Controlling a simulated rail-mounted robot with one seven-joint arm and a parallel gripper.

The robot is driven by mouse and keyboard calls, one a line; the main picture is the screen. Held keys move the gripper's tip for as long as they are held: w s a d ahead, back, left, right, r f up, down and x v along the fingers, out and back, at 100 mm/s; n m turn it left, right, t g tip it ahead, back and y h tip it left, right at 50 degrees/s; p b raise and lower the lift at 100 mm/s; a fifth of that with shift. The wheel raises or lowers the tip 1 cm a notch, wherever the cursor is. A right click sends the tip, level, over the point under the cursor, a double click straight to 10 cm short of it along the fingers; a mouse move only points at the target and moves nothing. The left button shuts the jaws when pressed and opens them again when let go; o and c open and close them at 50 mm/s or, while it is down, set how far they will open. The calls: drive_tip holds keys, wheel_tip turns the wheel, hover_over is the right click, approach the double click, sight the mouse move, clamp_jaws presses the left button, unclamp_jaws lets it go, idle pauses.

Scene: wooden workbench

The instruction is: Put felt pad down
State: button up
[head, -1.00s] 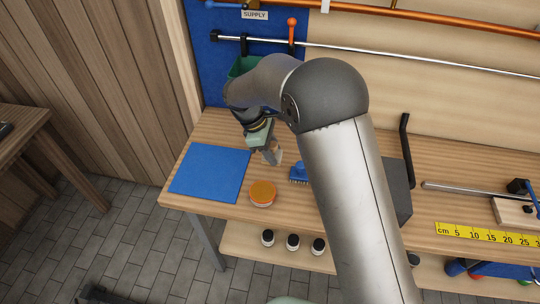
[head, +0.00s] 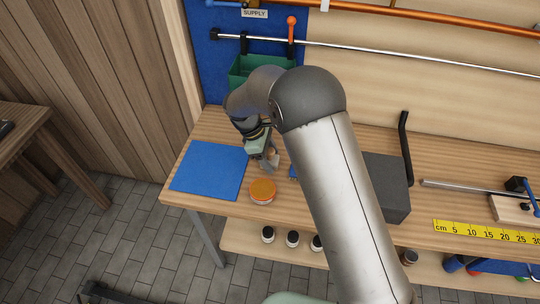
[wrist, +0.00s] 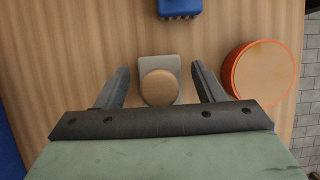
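The felt pad (wrist: 158,64) appears to be the pale grey square piece with a round wooden knob (wrist: 158,88) in the middle of the wrist view. It lies between my gripper's (wrist: 160,85) two dark fingers, with a visible gap on each side. My gripper is open. In the head view my gripper (head: 267,162) is low over the bench, just behind the round orange-topped tin (head: 262,191). The pad is mostly hidden there by my gripper. Whether the pad rests fully on the wood is hard to tell.
A blue mat (head: 210,171) lies left on the bench (head: 178,201). The orange-rimmed tin (wrist: 262,78) is close to my right finger in the wrist view. A blue brush (wrist: 180,8) lies beyond the pad. A green bin (head: 250,70) hangs behind, and a dark grey block (head: 386,185) stands right.

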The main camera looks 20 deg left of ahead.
drive_tip(key=shift+a+r, duration=0.25)
drive_tip(key=shift+r, duration=0.35)
drive_tip(key=v, duration=0.3)
drive_tip(key=shift+a+r+b, duration=0.15)
drive_tip(key=shift+r+b, duration=0.05)
drive_tip(key=shift+b, duration=0.1)
drive_tip(key=a, duration=0.4)
drive_tip(key=a+b, duration=0.1)
drive_tip(key=a, duration=0.7)
drive_tip(key=shift+s+r, duration=0.3)
drive_tip(key=shift+s, duration=0.05)
